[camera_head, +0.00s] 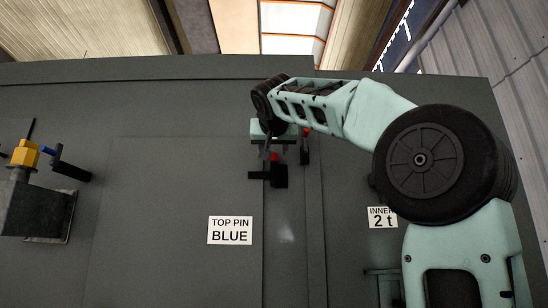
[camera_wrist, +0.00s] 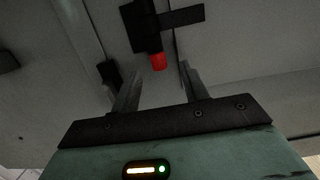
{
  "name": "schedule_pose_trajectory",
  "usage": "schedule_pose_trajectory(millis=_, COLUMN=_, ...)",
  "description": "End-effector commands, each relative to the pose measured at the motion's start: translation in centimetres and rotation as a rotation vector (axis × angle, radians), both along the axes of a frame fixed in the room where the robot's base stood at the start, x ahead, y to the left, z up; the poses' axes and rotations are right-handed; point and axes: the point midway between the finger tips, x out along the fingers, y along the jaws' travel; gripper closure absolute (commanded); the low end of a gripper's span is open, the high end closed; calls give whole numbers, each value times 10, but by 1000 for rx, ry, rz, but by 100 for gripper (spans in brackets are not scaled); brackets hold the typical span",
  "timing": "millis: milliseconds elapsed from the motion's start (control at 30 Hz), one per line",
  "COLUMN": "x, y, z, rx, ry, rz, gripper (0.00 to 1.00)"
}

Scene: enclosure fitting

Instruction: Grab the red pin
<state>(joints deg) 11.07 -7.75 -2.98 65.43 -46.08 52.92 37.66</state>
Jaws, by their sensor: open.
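The red pin (camera_head: 274,157) shows as a small red piece at the black latch (camera_head: 279,176) on the grey enclosure door. In the wrist view the red pin (camera_wrist: 159,61) sticks out of the end of the black latch (camera_wrist: 148,30). My gripper (camera_wrist: 157,77) is open, with one finger on each side of the pin's line. The pin's end lies between and slightly beyond the fingertips, and no contact shows. In the head view my gripper (camera_head: 284,150) is at the latch, partly hidden by my wrist.
A "TOP PIN BLUE" label (camera_head: 230,230) is on the door, and an "INNER" label (camera_head: 382,218) is partly hidden by my arm. A dark fitting (camera_wrist: 111,75) lies near the left finger.

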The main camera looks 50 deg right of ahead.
Motion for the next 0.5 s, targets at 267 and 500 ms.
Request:
schedule_pose_trajectory(millis=267, x=19, y=-26, z=0, rx=0, ry=2, rz=-1, gripper=55)
schedule_pose_trajectory(millis=500, x=21, y=-29, z=-4, rx=0, ry=0, rz=0, gripper=55)
